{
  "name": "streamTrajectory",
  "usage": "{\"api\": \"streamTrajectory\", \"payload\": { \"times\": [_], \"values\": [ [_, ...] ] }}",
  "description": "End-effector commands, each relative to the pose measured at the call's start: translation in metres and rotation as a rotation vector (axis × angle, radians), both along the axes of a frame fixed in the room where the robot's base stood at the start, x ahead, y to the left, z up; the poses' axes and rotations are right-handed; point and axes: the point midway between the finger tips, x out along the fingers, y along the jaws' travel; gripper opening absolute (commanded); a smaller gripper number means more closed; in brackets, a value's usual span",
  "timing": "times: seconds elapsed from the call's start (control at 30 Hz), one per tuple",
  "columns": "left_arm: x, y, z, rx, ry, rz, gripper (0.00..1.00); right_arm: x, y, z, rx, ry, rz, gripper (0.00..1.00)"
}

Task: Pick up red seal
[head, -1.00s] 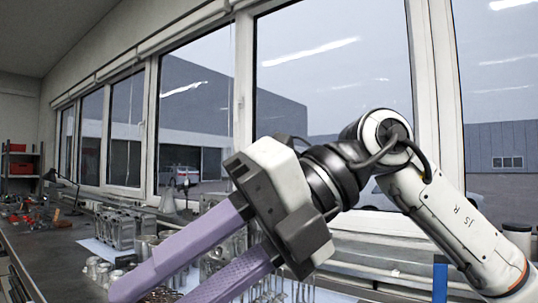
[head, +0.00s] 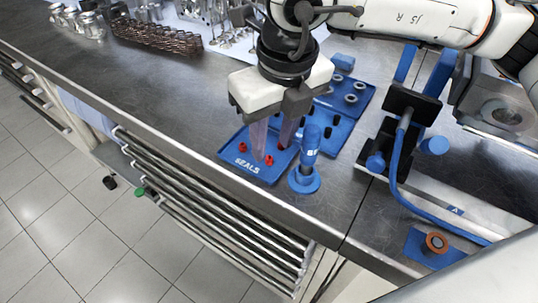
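Small red seals lie in the front part of the blue tray marked SEALS (head: 238,170). One red seal (head: 242,147) is left of my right gripper, and another red seal (head: 269,160) shows close to its fingertips. My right gripper (head: 272,150) points down over the tray, its two pale purple fingers apart with a gap between them. I see nothing held in it. The fingers hide part of the tray, and I cannot tell whether the tips touch it. My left gripper is not in view.
A blue cylindrical tool (head: 308,155) stands upright just right of the tray. Black seals (head: 328,131) and a second blue tray with rings (head: 355,86) lie behind. A blue fixture (head: 412,112) stands further right.

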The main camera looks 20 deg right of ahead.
Motion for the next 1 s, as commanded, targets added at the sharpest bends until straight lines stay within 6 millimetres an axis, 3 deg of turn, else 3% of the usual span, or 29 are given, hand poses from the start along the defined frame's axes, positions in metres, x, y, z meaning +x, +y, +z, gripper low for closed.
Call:
{"api": "streamTrajectory", "payload": {
  "times": [0.2, 0.5, 0.7, 1.0],
  "values": [
    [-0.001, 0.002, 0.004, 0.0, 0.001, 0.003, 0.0, 0.006, 0.001, -0.03, 0.0, 0.004, -0.001, 0.34],
    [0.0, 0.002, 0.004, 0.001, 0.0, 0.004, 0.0, 0.008, 0.002, -0.036, 0.001, 0.001, 0.0, 0.34],
    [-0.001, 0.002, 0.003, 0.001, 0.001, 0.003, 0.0, 0.008, 0.002, -0.035, 0.001, 0.001, 0.0, 0.02],
    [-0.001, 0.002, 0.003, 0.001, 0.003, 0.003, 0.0, 0.008, 0.002, -0.035, 0.001, 0.001, 0.0, 0.0]
  ]
}}
